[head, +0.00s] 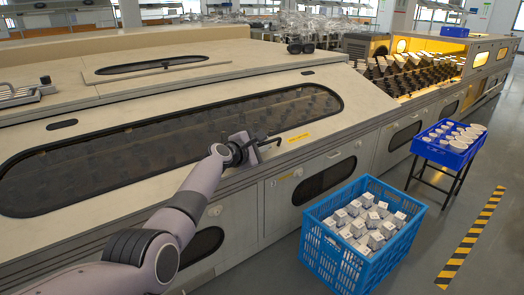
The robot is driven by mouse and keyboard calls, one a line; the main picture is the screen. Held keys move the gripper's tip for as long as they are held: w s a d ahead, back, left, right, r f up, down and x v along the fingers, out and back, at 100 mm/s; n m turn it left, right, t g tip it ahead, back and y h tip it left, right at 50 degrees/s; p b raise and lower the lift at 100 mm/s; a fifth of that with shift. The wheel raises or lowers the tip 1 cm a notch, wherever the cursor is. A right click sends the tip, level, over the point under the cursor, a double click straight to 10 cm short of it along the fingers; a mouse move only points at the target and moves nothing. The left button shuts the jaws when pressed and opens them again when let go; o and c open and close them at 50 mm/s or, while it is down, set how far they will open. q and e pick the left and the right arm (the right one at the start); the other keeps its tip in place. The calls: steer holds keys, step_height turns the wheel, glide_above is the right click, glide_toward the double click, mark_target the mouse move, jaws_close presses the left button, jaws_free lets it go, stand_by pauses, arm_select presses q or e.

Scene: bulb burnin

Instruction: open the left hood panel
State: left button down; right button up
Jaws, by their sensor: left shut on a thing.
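The left hood panel (110,150) is a beige sloped cover with a long dark rounded window, on the long machine at the left and middle of the head view. It lies down against the machine body. My left gripper (257,146) is at the panel's lower edge, right of the window's middle, shut on a dark handle (270,142). The gripper body hides part of the handle. My left arm reaches in from the bottom left. My right gripper is not in the view.
A blue crate (342,268) of white boxes stands on the floor in front of the machine. A blue tray (436,153) of round white items rests on a dark stand at the right. A yellow-black floor stripe (470,240) lies at the right, with bare floor around it.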

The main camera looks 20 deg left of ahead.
arm_select(q)
steer(key=shift+s+d+r, duration=0.1)
steer(key=shift+r, duration=0.35)
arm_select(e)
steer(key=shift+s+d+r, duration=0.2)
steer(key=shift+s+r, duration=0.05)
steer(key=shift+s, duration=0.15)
arm_select(q)
steer(key=c, duration=1.5)
jaws_free()
steer(key=shift+o, duration=0.2)
steer(key=shift+s, duration=0.2)
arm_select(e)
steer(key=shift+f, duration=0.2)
arm_select(q)
steer(key=shift+s+a, duration=0.15)
steer(key=shift+a, duration=0.05)
steer(key=shift+b+v, duration=0.4)
steer(key=shift+v, duration=0.45)
steer(key=shift+p+v, duration=0.45)
steer(key=shift+v, duration=1.85)
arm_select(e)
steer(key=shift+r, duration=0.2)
arm_select(q)
steer(key=shift+d, duration=0.1)
